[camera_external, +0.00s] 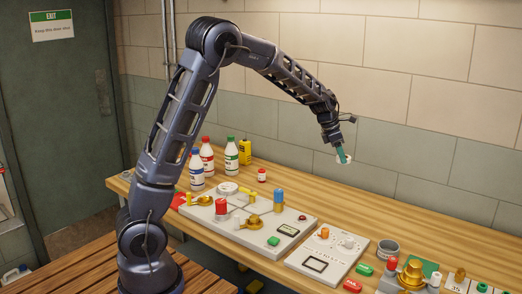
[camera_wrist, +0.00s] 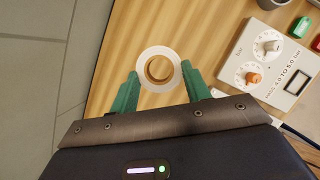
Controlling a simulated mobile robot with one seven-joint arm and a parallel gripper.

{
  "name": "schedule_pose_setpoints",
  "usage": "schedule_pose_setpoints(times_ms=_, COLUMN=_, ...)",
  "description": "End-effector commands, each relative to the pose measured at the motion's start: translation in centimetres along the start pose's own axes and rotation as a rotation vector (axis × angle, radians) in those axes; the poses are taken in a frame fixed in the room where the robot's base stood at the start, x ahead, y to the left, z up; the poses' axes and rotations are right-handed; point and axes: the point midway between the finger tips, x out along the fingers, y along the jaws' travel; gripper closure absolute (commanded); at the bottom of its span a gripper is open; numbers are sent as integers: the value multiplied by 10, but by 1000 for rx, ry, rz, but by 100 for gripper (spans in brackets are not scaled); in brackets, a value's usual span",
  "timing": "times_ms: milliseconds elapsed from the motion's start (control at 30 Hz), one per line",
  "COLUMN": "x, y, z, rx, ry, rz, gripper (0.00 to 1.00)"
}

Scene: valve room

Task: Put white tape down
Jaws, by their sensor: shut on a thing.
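The white tape (camera_wrist: 144,70) is a roll with a tan inner core, held between the green fingers of my gripper (camera_wrist: 157,84) in the wrist view. In the external view the tape (camera_external: 346,161) shows as a small white piece at the tip of my gripper (camera_external: 341,155). My gripper is shut on the tape and holds it in the air above the back part of the wooden bench (camera_external: 360,205). The bench below it is bare wood.
White panels with valves and knobs (camera_external: 265,226) (camera_external: 327,248) lie on the bench. Several bottles (camera_external: 206,157) stand at the back left. A grey cup (camera_external: 387,250), a red block (camera_external: 352,285) and brass valve parts (camera_external: 411,273) sit at the right. Bare wood lies along the wall.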

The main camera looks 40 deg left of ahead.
Motion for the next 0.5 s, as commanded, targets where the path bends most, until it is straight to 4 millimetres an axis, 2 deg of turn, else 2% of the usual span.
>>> schedule_pose_setpoints(times_ms=167, x=26, y=-1, z=-10, rx=-4, ry=3, rz=-1, gripper=74)
schedule_pose_setpoints(times_ms=500, x=95, y=-1, z=-39, rx=-4, ry=3, rz=-2, gripper=74)
